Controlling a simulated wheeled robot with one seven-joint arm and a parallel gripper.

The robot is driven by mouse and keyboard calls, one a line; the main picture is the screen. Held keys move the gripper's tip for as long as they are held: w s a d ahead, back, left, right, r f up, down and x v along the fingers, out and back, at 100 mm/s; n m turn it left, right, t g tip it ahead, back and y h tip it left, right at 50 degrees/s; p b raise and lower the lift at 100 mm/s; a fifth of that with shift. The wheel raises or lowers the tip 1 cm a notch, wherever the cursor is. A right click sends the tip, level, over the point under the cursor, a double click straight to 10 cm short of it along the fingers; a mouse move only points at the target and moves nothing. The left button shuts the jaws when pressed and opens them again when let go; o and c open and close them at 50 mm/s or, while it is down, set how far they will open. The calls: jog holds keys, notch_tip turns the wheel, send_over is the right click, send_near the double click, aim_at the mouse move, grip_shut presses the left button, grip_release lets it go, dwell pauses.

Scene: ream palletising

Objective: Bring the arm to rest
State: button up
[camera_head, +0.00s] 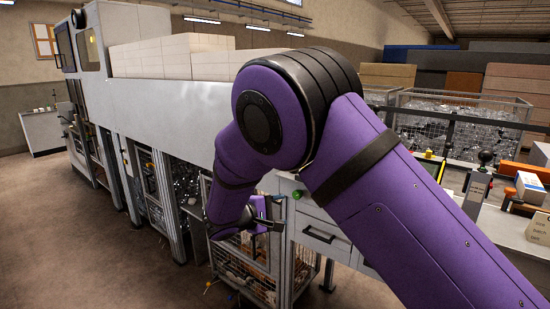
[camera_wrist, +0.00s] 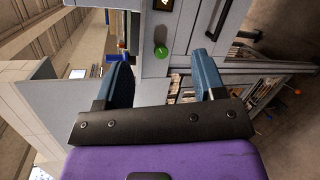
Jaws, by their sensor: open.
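My purple arm crosses the head view from the lower right, up to a dark elbow joint, then down to the left. My gripper (camera_head: 268,212) is at its lower end, in front of the grey machine (camera_head: 160,98) and its drawers. In the wrist view my gripper (camera_wrist: 162,82) shows two blue fingers spread wide apart, with nothing between them but background. The fingers appear clear of the machine front. Part of the machine is hidden behind my arm.
A green button (camera_wrist: 161,52) and a drawer front (camera_head: 320,236) are near my gripper. Wire cages (camera_head: 462,118) with scrap stand at the back right. A white box (camera_head: 530,187) sits on the right-hand counter. Open floor (camera_head: 90,240) lies at the left.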

jog(key=s+d+r+m+g+y, duration=0.25)
jog(key=s+d+r, duration=0.2)
jog(key=d, duration=0.35)
jog(key=s+d+r+m+g+y, duration=0.1)
jog(key=s+d+r+m+g, duration=0.15)
jog(key=d+r, duration=0.4)
jog(key=s+d+r+m+g+y, duration=0.25)
jog(key=s+d+r, duration=0.2)
jog(key=d, duration=0.35)
jog(key=s+d+r+m+t+y, duration=0.1)
jog(key=s+d+y, duration=0.1)
jog(key=s, duration=0.6)
jog(key=s+d+r+m+t+y, duration=0.1)
jog(key=s+d+r+m+y, duration=0.1)
jog(key=s, duration=0.7)
jog(key=s+d+r+m+t+y, duration=0.1)
jog(key=s+d+r+y, duration=0.1)
jog(key=s, duration=0.6)
jog(key=shift+s+d+r+m, duration=0.2)
jog(key=shift+d+m, duration=0.15)
jog(key=shift+d, duration=0.3)
